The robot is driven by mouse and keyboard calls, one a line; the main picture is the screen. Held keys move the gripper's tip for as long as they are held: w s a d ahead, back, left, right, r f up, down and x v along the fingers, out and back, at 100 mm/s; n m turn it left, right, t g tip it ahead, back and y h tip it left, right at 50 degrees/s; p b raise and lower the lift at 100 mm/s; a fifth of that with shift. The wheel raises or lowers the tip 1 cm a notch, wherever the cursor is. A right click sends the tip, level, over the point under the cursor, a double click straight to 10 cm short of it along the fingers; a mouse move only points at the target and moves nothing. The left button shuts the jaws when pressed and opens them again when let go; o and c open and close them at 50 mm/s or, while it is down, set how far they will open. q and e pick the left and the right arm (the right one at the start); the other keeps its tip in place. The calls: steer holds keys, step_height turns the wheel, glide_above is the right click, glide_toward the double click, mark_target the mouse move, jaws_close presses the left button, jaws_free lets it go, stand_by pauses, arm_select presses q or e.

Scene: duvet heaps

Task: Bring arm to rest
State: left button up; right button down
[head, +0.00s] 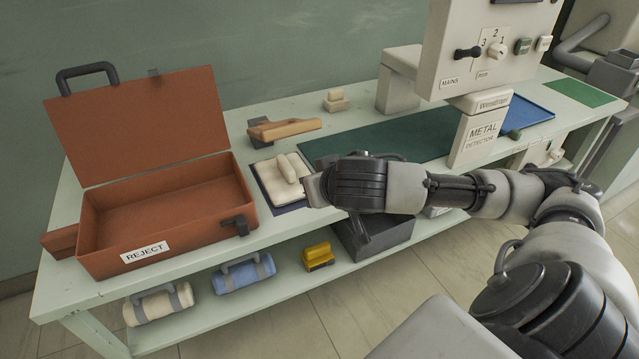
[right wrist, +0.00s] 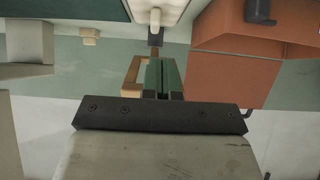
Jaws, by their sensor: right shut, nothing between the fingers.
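My right arm comes in from the right in the head view and reaches left over the table. Its gripper (head: 314,188) is shut and empty, beside the pale tool on a cream pad (head: 268,182), to the right of the open red case. In the right wrist view the closed fingers (right wrist: 163,80) extend beyond the dark gripper bar, over or near a wooden-framed tool (right wrist: 132,74). Whether they touch anything is unclear. My left gripper is not in view.
The open red REJECT case (head: 165,205) stands at the left of the pale table (head: 235,112). A wooden-handled tool (head: 290,127) lies behind the pad. The metal detector (head: 480,130) stands over the green belt (head: 385,138). The lower shelf holds rolled bundles (head: 243,275) and a yellow item (head: 318,257).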

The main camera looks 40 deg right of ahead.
steer(key=shift+a, duration=0.1)
stand_by(0.4)
steer(key=s+a+f+n+g+y, duration=0.2)
steer(key=s+a+f+n, duration=0.1)
steer(key=s+a+f, duration=0.55)
steer(key=s+a+f+n+g, duration=0.25)
steer(key=s+f+g, duration=0.25)
steer(key=s+f, duration=0.65)
step_height(320, 180, down, 24)
steer(key=s+p, duration=0.2)
steer(key=p, duration=0.1)
steer(key=s+d+f+g+p, duration=0.1)
steer(key=s+d+f+g, duration=0.1)
steer(key=s+f, duration=1.1)
steer(key=shift+s+d+p, duration=0.15)
steer(key=shift+s+p, duration=0.15)
steer(key=shift+s, duration=0.7)
